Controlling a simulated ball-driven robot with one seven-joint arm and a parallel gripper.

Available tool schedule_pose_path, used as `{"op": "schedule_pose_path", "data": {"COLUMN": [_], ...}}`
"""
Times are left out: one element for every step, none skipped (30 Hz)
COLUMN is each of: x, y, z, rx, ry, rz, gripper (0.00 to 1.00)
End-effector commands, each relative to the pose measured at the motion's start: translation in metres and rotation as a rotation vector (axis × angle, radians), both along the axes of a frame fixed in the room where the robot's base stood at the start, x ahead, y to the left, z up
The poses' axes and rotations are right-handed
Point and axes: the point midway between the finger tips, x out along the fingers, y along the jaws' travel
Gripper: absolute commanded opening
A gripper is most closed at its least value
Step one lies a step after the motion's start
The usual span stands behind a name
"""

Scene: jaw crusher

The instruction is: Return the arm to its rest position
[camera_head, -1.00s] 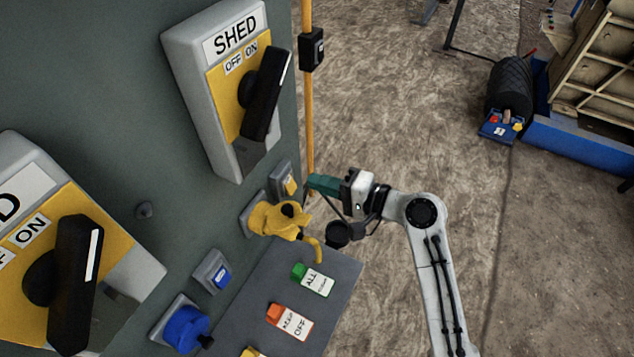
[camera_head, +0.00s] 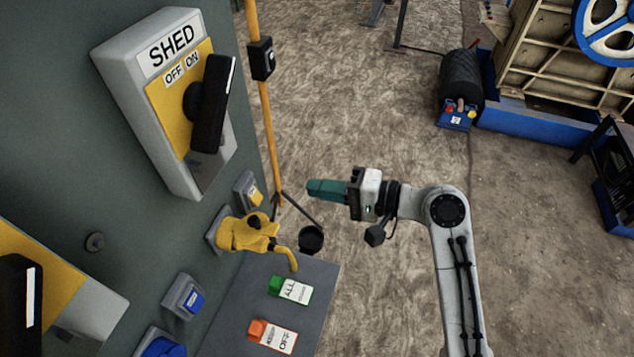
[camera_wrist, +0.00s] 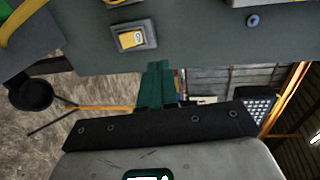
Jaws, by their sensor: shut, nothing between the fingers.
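My gripper (camera_head: 312,188) has green fingers that are shut with nothing between them. In the head view it is held out to the left over open ground, right of the grey control panel and apart from it. In the wrist view the shut fingers (camera_wrist: 157,80) point toward the panel's edge, just below a small yellow-labelled socket (camera_wrist: 133,37). That socket also shows in the head view (camera_head: 250,193).
A large SHED switch (camera_head: 185,100) is on the panel. A yellow pole (camera_head: 265,120) stands beside the panel on a stand.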

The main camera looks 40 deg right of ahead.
Motion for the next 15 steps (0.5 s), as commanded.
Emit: {"op": "schedule_pose_path", "data": {"x": [0.000,0.000,0.000,0.000,0.000,0.000,0.000,0.000,0.000,-0.002,-0.005,-0.010,-0.015,-0.022,-0.032], "y": [0.000,0.000,0.000,0.000,0.000,0.000,0.000,0.000,0.000,0.002,0.004,0.008,0.010,0.013,0.017], "z": [0.000,0.000,0.000,0.000,0.000,0.000,0.000,0.000,0.000,-0.006,-0.012,-0.024,-0.035,-0.047,-0.065], "rx": [0.000,0.000,0.000,0.000,0.000,0.000,0.000,0.000,-0.001,-0.022,-0.047,-0.096,-0.143,-0.198,-0.283], "ry": [0.000,0.000,0.000,0.000,0.000,0.000,0.000,0.000,0.000,0.010,0.023,0.044,0.064,0.088,0.124], "rz": [0.000,0.000,0.000,0.000,0.000,0.000,0.000,0.000,0.000,0.005,0.011,0.023,0.036,0.052,0.078], "gripper": [0.00,0.00,0.00,0.00,0.00,0.00,0.00,0.00,0.00,0.00,0.00,0.00,0.00,0.00,0.00]}}
